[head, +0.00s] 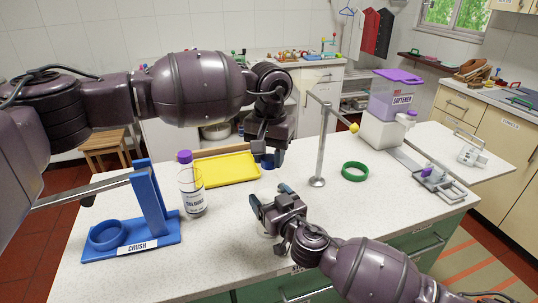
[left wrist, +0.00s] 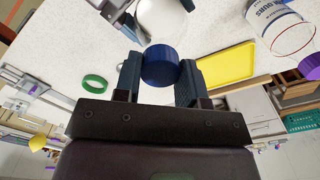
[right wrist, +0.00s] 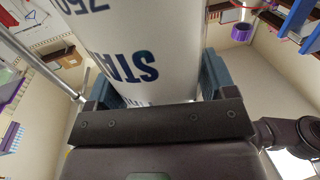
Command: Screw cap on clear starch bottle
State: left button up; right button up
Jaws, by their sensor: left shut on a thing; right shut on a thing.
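My left gripper (head: 266,161) is shut on a dark blue cap (left wrist: 160,65), with one finger on each side of it. The cap also shows in the head view (head: 268,162). My right gripper (head: 268,206) is lower, near the counter, and is shut on the white starch bottle (right wrist: 140,45). Its blue lettering reads "STA…" and "750" in the right wrist view. In the head view the right gripper mostly hides the bottle. In the left wrist view a white rounded part of the bottle (left wrist: 163,18) shows just beyond the cap. The cap looks apart from the bottle.
A purple-capped bottle (head: 194,203) stands left of my grippers, before a yellow tray (head: 230,170). A blue stand (head: 150,240) is farther left. A metal post (head: 322,145) and a green ring (head: 355,171) are to the right. The counter's front middle is mostly clear.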

pick_arm(q)
jog(key=m, duration=0.4)
jog(key=shift+m, duration=0.3)
jog(key=o, duration=0.9)
jog(key=shift+r, duration=2.25)
jog(key=shift+c, duration=0.3)
